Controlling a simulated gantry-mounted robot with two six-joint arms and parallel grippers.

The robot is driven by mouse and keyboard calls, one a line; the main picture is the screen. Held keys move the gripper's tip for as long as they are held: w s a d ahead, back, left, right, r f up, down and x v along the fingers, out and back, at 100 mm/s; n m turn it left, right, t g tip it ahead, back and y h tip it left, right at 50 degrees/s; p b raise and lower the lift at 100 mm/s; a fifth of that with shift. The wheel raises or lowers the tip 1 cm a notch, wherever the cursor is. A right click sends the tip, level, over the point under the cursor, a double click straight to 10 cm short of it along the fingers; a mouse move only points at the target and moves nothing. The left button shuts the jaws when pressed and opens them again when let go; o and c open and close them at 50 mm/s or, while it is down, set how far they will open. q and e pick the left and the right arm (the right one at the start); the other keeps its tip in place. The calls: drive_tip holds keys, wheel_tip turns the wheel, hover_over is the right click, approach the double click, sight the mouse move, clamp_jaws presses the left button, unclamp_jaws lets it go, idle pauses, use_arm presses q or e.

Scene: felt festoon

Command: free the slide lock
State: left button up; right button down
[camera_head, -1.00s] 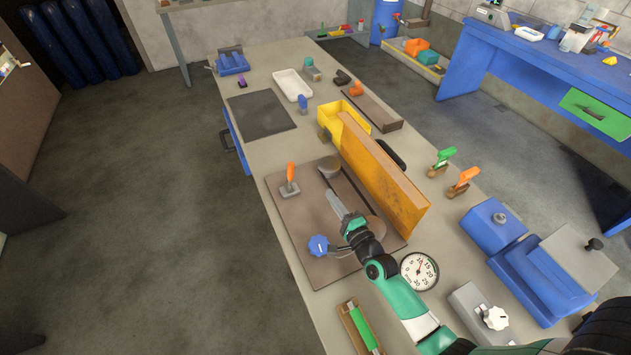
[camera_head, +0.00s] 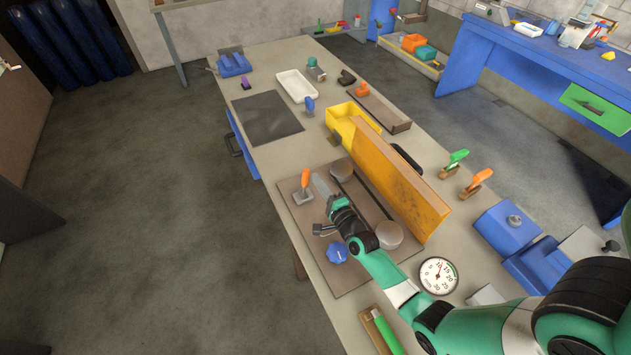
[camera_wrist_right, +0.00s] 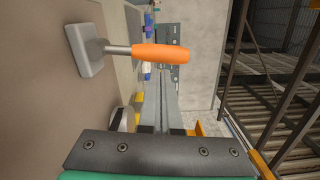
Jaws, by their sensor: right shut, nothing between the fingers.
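An orange-handled lever (camera_head: 305,179) stands on a grey base on the brown board (camera_head: 292,222); it may be the slide lock, but I cannot be sure. It also shows in the right wrist view (camera_wrist_right: 160,53), with a grey shaft and square plate. A blue star knob (camera_head: 337,252) sits near the board's front left. My right gripper (camera_head: 319,180) is shut and empty, close to the right of the lever; its fingers (camera_wrist_right: 160,80) lie beside the handle in the wrist view, apparently apart from it. My left gripper is not in view.
A tall yellow-orange panel (camera_head: 395,185) stands along the board's right side. A dial gauge (camera_head: 438,275) and a green-handled tool (camera_head: 383,331) lie nearer. Table beyond the dark mat (camera_head: 267,112) is partly clear.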

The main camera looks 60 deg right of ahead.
drive_tip(key=shift+s+a+f, duration=0.1)
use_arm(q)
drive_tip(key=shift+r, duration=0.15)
use_arm(e)
drive_tip(key=shift+r+p, duration=0.2)
drive_tip(key=shift+p, duration=0.2)
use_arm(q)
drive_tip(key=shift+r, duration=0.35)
use_arm(e)
drive_tip(key=shift+w+a+n, duration=0.1)
drive_tip(key=shift+w+n, duration=0.1)
drive_tip(key=shift+n, duration=0.2)
